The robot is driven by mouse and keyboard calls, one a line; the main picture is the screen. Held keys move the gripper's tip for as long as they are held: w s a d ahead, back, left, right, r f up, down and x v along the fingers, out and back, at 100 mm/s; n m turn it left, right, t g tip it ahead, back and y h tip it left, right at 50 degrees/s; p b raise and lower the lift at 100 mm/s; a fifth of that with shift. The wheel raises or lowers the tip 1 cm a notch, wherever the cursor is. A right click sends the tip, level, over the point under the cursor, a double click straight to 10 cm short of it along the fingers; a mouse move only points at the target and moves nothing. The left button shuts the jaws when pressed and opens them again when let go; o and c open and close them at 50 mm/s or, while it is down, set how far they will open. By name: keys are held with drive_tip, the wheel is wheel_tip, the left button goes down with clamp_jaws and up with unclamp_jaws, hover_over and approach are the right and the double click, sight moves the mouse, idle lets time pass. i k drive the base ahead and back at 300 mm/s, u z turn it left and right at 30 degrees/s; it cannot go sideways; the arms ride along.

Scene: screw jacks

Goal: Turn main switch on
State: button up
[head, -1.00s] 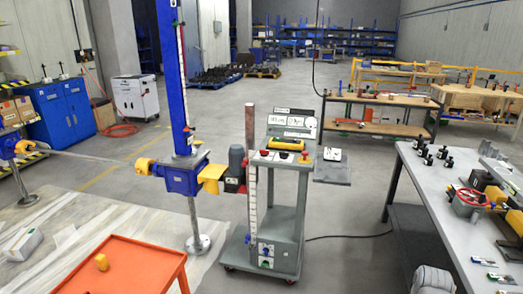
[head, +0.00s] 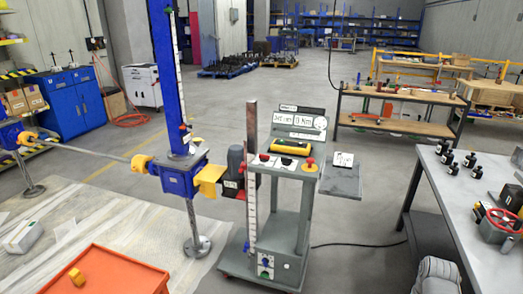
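A grey control cart (head: 305,215) stands near the middle of the head view. Its top panel has a red mushroom button (head: 310,163), a second red-topped control (head: 264,157), a yellow-and-black pendant (head: 285,149) and small displays (head: 292,118). My gripper is not in view.
A blue screw jack (head: 178,180) with a yellow coupling stands left of the cart. An orange table (head: 120,270) is at the front left, a grey workbench (head: 450,190) at the right. A cable (head: 360,244) lies on the floor between cart and bench. Floor beyond the cart is open.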

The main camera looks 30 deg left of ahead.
sight(264, 158)
drive_tip(key=u, duration=0.15)
drive_tip(key=i, duration=0.75)
drive_tip(key=u, duration=0.5)
drive_tip(key=i, duration=0.75)
drive_tip(key=u, duration=0.3)
